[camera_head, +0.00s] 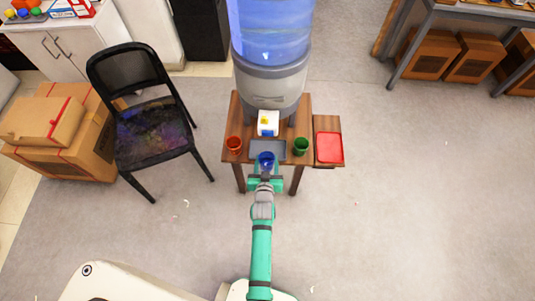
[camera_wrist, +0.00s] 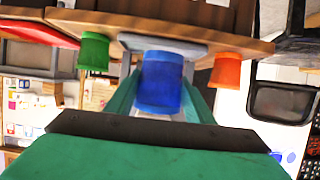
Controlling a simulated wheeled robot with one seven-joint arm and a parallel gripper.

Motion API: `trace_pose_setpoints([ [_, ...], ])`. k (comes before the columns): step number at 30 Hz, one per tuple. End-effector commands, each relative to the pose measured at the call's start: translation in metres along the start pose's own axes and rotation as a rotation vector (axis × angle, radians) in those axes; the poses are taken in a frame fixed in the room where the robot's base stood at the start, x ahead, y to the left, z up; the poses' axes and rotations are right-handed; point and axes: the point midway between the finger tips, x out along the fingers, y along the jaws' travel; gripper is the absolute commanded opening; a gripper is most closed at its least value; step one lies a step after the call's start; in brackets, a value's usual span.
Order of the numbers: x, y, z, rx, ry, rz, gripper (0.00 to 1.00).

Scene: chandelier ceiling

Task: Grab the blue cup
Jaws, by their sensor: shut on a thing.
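The blue cup (camera_head: 266,160) is at the front edge of the small wooden table (camera_head: 232,117), in front of a grey tray. In the wrist view, the blue cup (camera_wrist: 161,82) fills the middle, between my two green fingers. My gripper (camera_head: 266,172) reaches it from the front and is shut on it. The wrist view is turned over, with the table at the top. I cannot tell whether the cup still touches the table or tray. The cup's far side is hidden.
A red-orange cup (camera_head: 234,144) stands left and a green cup (camera_head: 300,146) right. Behind are a grey tray (camera_head: 268,149), a small white box (camera_head: 268,123) and a large water dispenser (camera_head: 270,75). A red tray (camera_head: 329,148) lies right. A black chair (camera_head: 150,130) stands left; the right floor is clear.

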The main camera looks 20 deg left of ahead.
Motion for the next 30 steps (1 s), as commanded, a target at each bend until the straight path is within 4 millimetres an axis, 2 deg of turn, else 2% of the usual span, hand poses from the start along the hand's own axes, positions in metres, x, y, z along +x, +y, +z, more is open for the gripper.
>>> trace_pose_setpoints([
  [6, -0.024, 0.000, 0.010, 0.000, -0.001, 0.000, 0.20],
  [15, -0.050, -0.001, 0.021, -0.001, 0.000, -0.001, 0.20],
  [23, -0.065, 0.006, 0.026, 0.004, 0.001, 0.010, 0.20],
  [30, -0.072, 0.002, 0.029, 0.001, 0.001, 0.004, 0.20],
])
